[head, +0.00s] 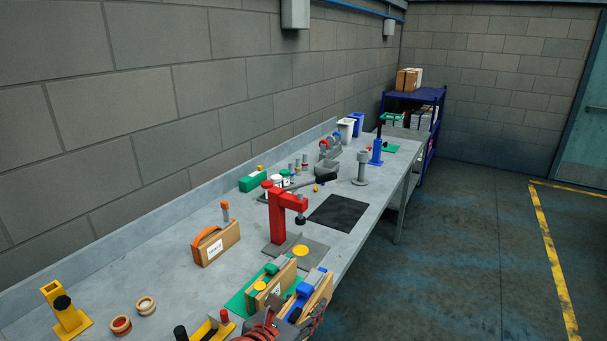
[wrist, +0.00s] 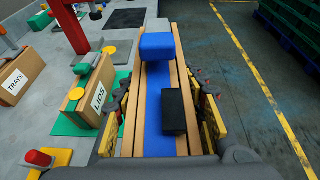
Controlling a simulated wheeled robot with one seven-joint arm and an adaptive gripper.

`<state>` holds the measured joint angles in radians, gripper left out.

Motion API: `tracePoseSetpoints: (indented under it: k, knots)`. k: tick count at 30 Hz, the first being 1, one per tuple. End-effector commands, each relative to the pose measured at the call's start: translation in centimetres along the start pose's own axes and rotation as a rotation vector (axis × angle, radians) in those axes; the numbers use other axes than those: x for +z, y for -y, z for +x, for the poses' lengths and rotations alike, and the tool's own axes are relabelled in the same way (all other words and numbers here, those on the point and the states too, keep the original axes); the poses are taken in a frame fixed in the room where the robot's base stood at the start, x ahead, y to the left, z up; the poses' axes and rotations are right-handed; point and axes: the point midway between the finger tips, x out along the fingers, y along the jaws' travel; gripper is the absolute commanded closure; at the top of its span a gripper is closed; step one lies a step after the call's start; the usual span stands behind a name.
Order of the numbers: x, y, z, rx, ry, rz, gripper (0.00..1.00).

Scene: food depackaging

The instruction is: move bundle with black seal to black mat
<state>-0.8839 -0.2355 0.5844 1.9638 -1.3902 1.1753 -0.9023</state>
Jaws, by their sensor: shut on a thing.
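The bundle (wrist: 155,75) is a set of long wooden strips with a blue band along it. It carries a blue block at its far end and a black seal (wrist: 174,110) nearer me. My gripper (wrist: 162,112) is shut on the bundle, with dark fingers on both sides. In the head view the bundle (head: 318,292) is tilted at the bench's front edge, with my gripper (head: 285,325) at the bottom of the picture. The black mat (head: 338,212) lies bare, farther along the bench. It also shows at the top of the wrist view (wrist: 126,18).
A box marked LIDS (wrist: 92,92) stands on a green mat just left of the bundle. A red post with an arm (head: 277,215) stands between the bundle and the black mat. A TRAYS box (head: 215,244) stands farther left. A grey post (head: 361,168) stands beyond the mat.

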Motion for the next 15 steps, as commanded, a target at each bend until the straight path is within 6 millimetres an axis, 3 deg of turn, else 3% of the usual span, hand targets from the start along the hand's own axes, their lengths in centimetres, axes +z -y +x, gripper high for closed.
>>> tracePoseSetpoints:
  k: [5,9,15]
  knots:
    - [1.1,0.5,3.8,0.017,0.0,-0.007,1.0]
    - [1.7,1.4,8.0,0.047,0.0,-0.022,1.0]
    - [1.4,3.5,13.8,0.096,-0.002,-0.044,1.0]
